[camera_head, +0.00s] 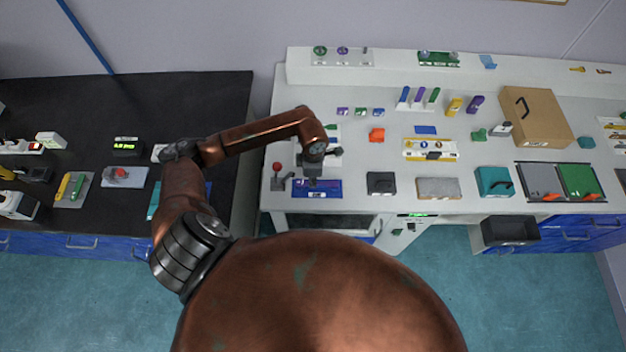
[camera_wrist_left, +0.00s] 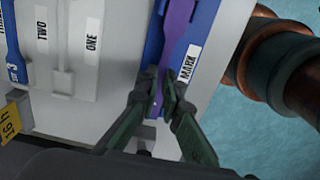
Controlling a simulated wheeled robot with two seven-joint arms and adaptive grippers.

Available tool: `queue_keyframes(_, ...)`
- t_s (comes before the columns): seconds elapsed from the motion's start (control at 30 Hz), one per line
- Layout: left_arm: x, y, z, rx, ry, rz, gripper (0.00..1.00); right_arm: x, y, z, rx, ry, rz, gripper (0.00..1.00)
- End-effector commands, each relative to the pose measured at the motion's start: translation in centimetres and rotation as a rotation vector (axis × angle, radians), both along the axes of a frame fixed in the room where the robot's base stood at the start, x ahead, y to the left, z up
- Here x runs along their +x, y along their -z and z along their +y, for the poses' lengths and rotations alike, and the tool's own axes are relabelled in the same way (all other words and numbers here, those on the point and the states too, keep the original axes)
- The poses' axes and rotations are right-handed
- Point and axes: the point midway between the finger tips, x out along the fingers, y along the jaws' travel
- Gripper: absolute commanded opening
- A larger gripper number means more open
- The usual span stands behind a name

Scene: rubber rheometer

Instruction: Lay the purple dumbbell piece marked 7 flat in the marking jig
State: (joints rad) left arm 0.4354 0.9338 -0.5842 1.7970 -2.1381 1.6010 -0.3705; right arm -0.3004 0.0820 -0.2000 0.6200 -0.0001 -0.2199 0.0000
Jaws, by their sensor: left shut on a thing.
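The purple dumbbell piece (camera_wrist_left: 176,32) is long and slim, with a wider end at the top of the left wrist view. It lies lengthwise along the blue marking jig (camera_wrist_left: 205,30), which carries a white MARK label. The jig (camera_head: 329,190) also shows near the front left of the white bench in the head view. My left gripper (camera_wrist_left: 160,96) is shut on the piece's near part, low over the jig. In the head view the left gripper (camera_head: 313,181) points down over the jig. I cannot tell whether the piece is fully seated. Its number is not visible.
A white holder (camera_wrist_left: 75,75) with ONE and TWO slots lies beside the jig, with a blue piece (camera_wrist_left: 13,50) at its far left. A red-knobbed lever (camera_head: 277,170) stands left of the jig, and a dark box (camera_head: 381,183) stands to its right. The bench's front edge is close.

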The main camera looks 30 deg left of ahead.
Motion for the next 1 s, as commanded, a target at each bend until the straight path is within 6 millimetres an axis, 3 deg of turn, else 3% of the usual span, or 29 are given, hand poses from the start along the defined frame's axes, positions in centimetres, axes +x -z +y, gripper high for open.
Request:
queue_keyframes(0.2,0.0,0.5,0.0,0.000,0.000,0.000,0.00,0.0,0.5,0.0,0.000,0.000,0.001,0.40)
queue_keyframes(0.23,0.0,0.5,0.0,0.000,0.000,0.000,0.07,0.0,0.5,0.0,0.000,0.000,0.001,0.40)
queue_keyframes(0.53,0.0,0.4,0.0,0.000,0.000,0.000,0.27,0.0,0.4,0.0,0.000,0.000,0.000,0.40)
queue_keyframes(0.83,0.0,0.2,0.0,0.001,0.000,-0.001,0.27,0.1,0.4,0.3,0.003,0.000,-0.002,0.40)
queue_keyframes(1.0,0.1,-1.8,0.0,0.001,0.002,-0.003,0.27,0.1,0.4,0.2,0.002,0.000,-0.001,0.40)
